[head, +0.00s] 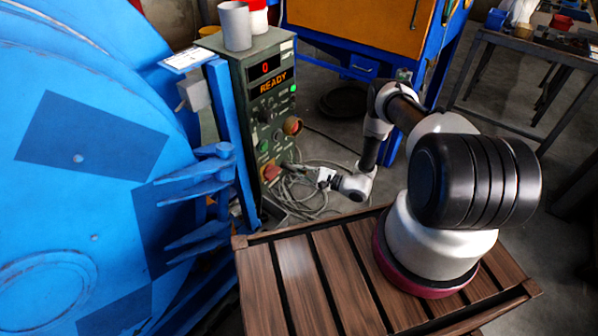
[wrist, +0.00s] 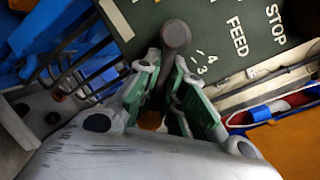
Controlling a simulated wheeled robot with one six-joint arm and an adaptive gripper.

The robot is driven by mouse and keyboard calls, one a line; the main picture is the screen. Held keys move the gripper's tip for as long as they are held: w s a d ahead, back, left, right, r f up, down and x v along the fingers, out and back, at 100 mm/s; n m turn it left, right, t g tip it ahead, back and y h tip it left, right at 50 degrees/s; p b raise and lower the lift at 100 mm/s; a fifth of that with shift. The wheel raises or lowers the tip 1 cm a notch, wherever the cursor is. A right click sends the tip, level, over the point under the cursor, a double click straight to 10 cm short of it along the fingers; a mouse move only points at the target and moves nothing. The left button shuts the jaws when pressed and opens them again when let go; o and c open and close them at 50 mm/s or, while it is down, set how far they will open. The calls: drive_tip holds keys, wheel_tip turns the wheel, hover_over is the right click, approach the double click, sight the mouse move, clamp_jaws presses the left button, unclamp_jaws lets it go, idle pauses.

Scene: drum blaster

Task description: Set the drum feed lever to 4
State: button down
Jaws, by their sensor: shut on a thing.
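The green control cabinet (head: 243,100) stands beside the blue drum machine (head: 80,180) in the head view. Its display (head: 266,68) shows a red 0, with READY below it. In the wrist view, the feed lever (wrist: 176,36) is a dark grey handle with a rounded end, beside the FEED label (wrist: 237,37). White marks 4 and 3 show just right of the lever; other marks are hidden. My gripper (wrist: 166,82) has its green-padded fingers shut around the lever. In the head view my gripper (head: 287,171) is at the cabinet's lower front, too small to show the lever clearly.
A STOP label (wrist: 275,14) is near FEED. A red knob (head: 271,172) is beside my gripper in the head view. Loose grey cables (head: 300,200) lie on the floor below. A grey cup (head: 235,25) stands on the cabinet. An orange and blue machine (head: 360,25) is behind.

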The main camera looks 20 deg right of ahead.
drive_tip(key=shift+d+r, duration=0.1)
drive_tip(key=n, duration=0.1)
drive_tip(key=r+n+h, duration=0.1)
drive_tip(key=n, duration=0.2)
drive_tip(key=shift+w+d+r, duration=0.25)
drive_tip(key=shift+w+d, duration=0.1)
wheel_tip(320, 180, up, 2)
drive_tip(key=n+h, duration=0.2)
drive_tip(key=n, duration=0.2)
drive_tip(key=shift+d+n, duration=0.1)
drive_tip(key=shift+n, duration=0.3)
drive_tip(key=n, duration=0.1)
drive_tip(key=r+n+h, duration=0.1)
drive_tip(key=n, duration=0.1)
drive_tip(key=r+n, duration=0.1)
drive_tip(key=shift+s+a+t+h, duration=0.25)
drive_tip(key=shift+a+t+h, duration=0.05)
drive_tip(key=shift+h, duration=0.1)
drive_tip(key=shift+n, duration=0.3)
drive_tip(key=c, duration=1.5)
unclamp_jaws()
drive_tip(key=v, duration=1.2)
